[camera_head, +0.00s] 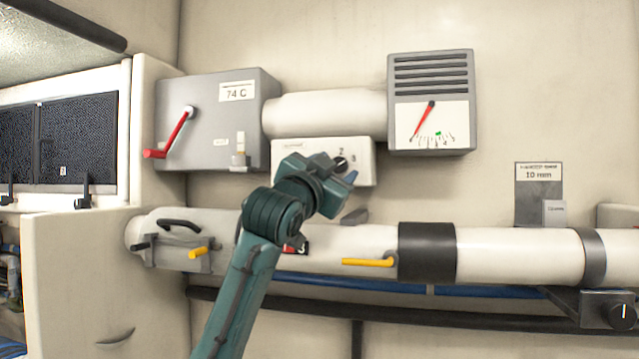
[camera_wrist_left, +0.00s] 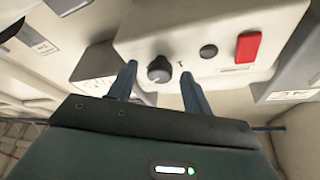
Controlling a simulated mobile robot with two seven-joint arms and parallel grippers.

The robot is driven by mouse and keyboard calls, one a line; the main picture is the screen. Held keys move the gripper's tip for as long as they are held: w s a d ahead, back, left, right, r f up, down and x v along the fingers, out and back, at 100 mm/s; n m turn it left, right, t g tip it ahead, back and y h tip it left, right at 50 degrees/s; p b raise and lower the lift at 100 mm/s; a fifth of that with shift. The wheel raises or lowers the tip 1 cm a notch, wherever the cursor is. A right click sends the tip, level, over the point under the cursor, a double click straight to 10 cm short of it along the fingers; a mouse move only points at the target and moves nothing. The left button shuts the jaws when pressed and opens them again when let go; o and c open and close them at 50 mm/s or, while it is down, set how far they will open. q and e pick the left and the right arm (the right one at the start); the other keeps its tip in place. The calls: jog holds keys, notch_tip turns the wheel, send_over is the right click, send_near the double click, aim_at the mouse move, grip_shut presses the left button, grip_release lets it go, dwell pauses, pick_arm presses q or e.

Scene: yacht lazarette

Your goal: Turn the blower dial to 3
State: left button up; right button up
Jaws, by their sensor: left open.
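The white blower panel (camera_head: 290,152) is fixed under a pale duct, with the numbers 2 and 3 visible at its right. Its dark round dial (camera_head: 340,164) is partly hidden by my left gripper (camera_head: 347,177). In the left wrist view the dial (camera_wrist_left: 159,69) shows between the two blue fingers of my open left gripper (camera_wrist_left: 158,76), with gaps on both sides. I cannot tell which number the dial points to. My right gripper is not in view.
The panel also carries a red switch (camera_wrist_left: 248,47) and a black button (camera_wrist_left: 208,51). A vent box with a red-needle gauge (camera_head: 430,125) is at right. A grey box with a red lever (camera_head: 178,130) is at left. A thick white pipe (camera_head: 510,252) runs below.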

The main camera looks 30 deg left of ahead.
pick_arm(q)
jog(key=b+v, duration=0.4)
jog(key=v, duration=0.8)
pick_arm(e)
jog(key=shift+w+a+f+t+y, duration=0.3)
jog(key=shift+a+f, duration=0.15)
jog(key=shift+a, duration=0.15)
pick_arm(q)
jog(key=shift+s+f, duration=0.1)
jog(key=shift+s, duration=0.05)
